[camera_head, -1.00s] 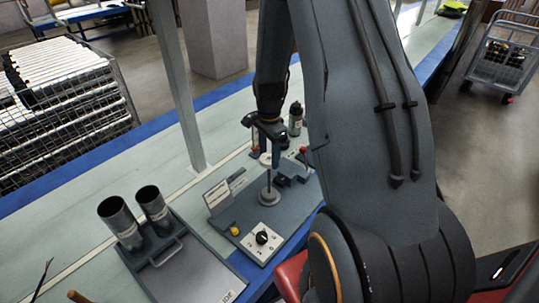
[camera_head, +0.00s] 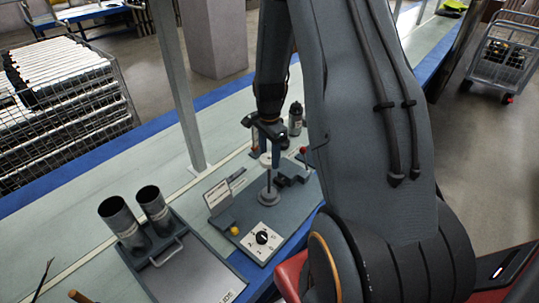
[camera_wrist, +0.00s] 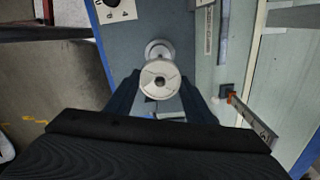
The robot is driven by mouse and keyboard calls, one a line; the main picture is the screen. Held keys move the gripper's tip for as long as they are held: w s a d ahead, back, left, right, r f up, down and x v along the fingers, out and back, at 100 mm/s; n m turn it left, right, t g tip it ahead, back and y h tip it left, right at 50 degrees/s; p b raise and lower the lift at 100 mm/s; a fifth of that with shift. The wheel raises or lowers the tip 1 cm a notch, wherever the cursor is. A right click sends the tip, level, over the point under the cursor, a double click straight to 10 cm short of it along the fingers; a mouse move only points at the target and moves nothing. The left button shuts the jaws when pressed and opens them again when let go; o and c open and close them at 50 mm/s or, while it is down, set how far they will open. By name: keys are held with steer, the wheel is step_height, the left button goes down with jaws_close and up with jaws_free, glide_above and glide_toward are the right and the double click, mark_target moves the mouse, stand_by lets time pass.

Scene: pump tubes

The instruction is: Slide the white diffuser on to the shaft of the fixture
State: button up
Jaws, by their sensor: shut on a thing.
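The white diffuser (camera_head: 265,160) is a small round piece held between the fingers of my gripper (camera_head: 267,152). In the wrist view the diffuser (camera_wrist: 160,78) shows as a white ring with a dark centre hole, and my gripper (camera_wrist: 160,96) is shut on it from both sides. The fixture's grey shaft (camera_head: 268,181) stands upright on a round base (camera_head: 269,198), directly below the diffuser. In the wrist view the round base (camera_wrist: 159,48) shows partly behind the diffuser. I cannot tell whether the shaft's tip is inside the hole.
A white box with a black knob (camera_head: 262,238) sits in front of the shaft on the grey board. A tray (camera_head: 205,275) with two metal cylinders (camera_head: 121,222) lies to the left. A dark bottle (camera_head: 295,118) and a small red-topped part (camera_head: 304,150) stand close behind.

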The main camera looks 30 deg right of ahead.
steer(key=shift+f+b, duration=0.75)
steer(key=shift+f, duration=0.65)
steer(key=o, duration=1.1)
steer(key=shift+r+b, duration=1)
steer(key=shift+r, duration=2.95)
steer(key=s+a+r+n, duration=0.3)
steer(key=s+a+n, duration=0.4)
steer(key=n, duration=0.1)
steer(key=s+a+r+n+t, duration=0.1)
steer(key=s+a+r+n, duration=0.3)
steer(key=s+a+n, duration=0.4)
steer(key=shift+n, duration=0.5)
